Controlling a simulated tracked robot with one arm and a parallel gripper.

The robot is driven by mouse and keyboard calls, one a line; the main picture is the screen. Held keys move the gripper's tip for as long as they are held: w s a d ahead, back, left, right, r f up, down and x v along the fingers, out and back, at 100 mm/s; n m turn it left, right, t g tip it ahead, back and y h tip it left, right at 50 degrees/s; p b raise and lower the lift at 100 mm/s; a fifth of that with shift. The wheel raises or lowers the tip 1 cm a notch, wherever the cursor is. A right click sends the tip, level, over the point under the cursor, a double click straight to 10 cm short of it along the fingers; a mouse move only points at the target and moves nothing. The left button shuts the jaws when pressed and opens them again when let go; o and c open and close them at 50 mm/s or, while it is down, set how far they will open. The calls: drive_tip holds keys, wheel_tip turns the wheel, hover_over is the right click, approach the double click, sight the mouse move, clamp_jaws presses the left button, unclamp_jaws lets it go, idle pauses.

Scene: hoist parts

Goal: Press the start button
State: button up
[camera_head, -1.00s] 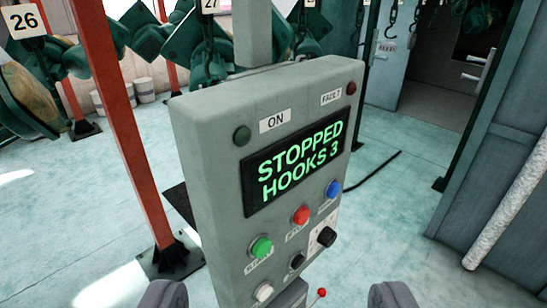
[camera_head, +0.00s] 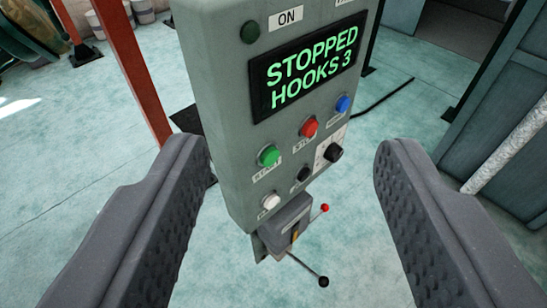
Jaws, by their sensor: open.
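The green start button (camera_head: 269,156) sits on the lower left of the grey control panel (camera_head: 222,150), above a small label that reads START. The panel's dark screen (camera_head: 305,80) shows STOPPED HOOKS 3 in green letters. My gripper (camera_head: 290,158) is open and empty. Its two dark padded fingers stand wide apart at the left and right of the view, with the lower panel between them in the picture. The start button is in plain view, and I see no finger touching it.
A red button (camera_head: 309,126), a blue button (camera_head: 343,104), a white button (camera_head: 270,201) and black knobs (camera_head: 333,152) are close to the start button. Levers (camera_head: 322,281) stick out below. An orange post (camera_head: 132,70) stands at left, a grey cabinet (camera_head: 500,140) at right.

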clamp_jaws()
idle(1.5)
